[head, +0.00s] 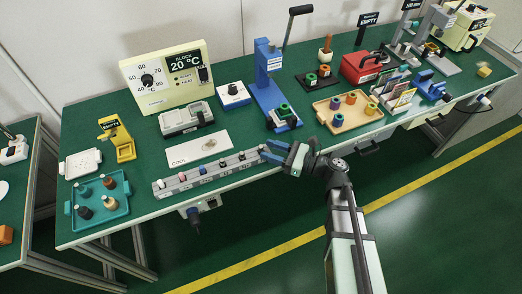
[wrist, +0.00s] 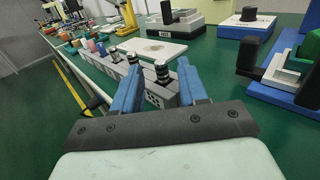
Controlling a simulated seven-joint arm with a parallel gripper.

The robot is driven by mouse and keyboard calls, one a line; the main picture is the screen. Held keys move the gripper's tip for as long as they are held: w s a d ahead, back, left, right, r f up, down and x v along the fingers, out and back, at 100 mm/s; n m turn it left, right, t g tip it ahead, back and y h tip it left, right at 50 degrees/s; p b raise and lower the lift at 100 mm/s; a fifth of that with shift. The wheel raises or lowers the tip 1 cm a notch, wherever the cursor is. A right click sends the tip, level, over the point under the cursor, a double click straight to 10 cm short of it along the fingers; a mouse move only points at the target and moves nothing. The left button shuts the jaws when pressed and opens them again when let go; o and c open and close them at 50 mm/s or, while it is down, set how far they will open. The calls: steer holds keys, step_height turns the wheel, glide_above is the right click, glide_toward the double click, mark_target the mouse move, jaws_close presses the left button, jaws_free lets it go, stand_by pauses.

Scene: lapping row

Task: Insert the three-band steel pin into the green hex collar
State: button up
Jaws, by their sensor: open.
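A grey rack (head: 212,175) lies along the front of the green bench, with several pins upright in it. My gripper (head: 268,152) is at the rack's right end. Its blue fingers are open. In the wrist view, a steel pin with dark bands (wrist: 162,72) shows between the fingertips, not gripped; I cannot count its bands surely. Another dark-banded steel pin (wrist: 132,59) stands farther along the rack. A green collar (head: 284,109) sits in the base of the blue lever press. Another green ring (head: 311,79) stands on a black mat. I cannot tell which is hexagonal.
The blue press (head: 268,80) stands behind the gripper. A white plate (head: 197,149) lies behind the rack. A wooden tray (head: 340,127) with coloured collars is to the right, and a teal tray (head: 122,212) with pegs at the left. The bench edge runs close in front of the rack.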

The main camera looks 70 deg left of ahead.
mark_target(261, 146)
steer(key=shift+x, duration=1.9)
steer(key=shift+f, duration=0.1)
steer(key=shift+c, duration=0.2)
jaws_close()
